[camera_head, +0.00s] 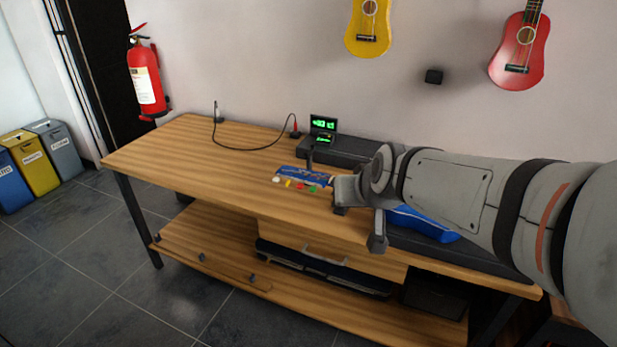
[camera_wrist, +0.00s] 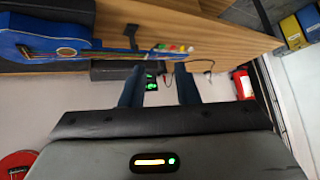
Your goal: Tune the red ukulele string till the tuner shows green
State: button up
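A blue ukulele (camera_head: 425,222) lies on the bench, its body partly hidden behind my arm. Its headstock (camera_head: 300,172) carries white, yellow, red (camera_head: 299,187) and green pegs along the near edge. The ukulele also shows upside down in the wrist view (camera_wrist: 45,42). The small tuner (camera_head: 323,127) stands behind the headstock with green characters lit on its dark screen; they are too small to read. My gripper (camera_wrist: 158,82) is open, with its two fingers apart and nothing visible between them. In the head view it is close to the right of the pegs; contact is not visible.
The wooden bench (camera_head: 190,150) has clear room on its left. A black case (camera_head: 350,148) lies along the back. A cable (camera_head: 250,148) runs left of the tuner. Yellow (camera_head: 367,40) and red (camera_head: 517,60) ukuleles hang on the wall. A fire extinguisher (camera_head: 146,80) hangs at left.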

aim_at(300, 186)
jog(key=w+a+f+m+t+b, duration=0.1)
jog(key=w+a+f+t+b, duration=0.35)
jog(key=w+a+b, duration=0.35)
jog(key=w+a+f+m+t+b, duration=0.1)
jog(key=w+a+f+t+b, duration=0.35)
jog(key=w, duration=0.65)
jog(key=w+a+f+m+h+b, duration=0.2)
jog(key=f+h+b, duration=0.3)
jog(key=f+b, duration=0.1)
jog(key=w+a+f+m+h+b, duration=0.1)
jog(key=w+f+m+h+b, duration=0.1)
jog(key=f+h+b, duration=0.3)
jog(key=shift+y, duration=0.5)
jog(key=x, duration=0.2)
jog(key=b+x, duration=0.1)
jog(key=x, duration=0.1)
jog(key=f+b+x, duration=0.1)
jog(key=x, duration=0.1)
jog(key=shift+w, duration=0.2)
jog(key=shift+w+d+r+b, duration=0.1)
jog(key=shift+w+b, duration=0.2)
jog(key=shift+c, duration=0.5)
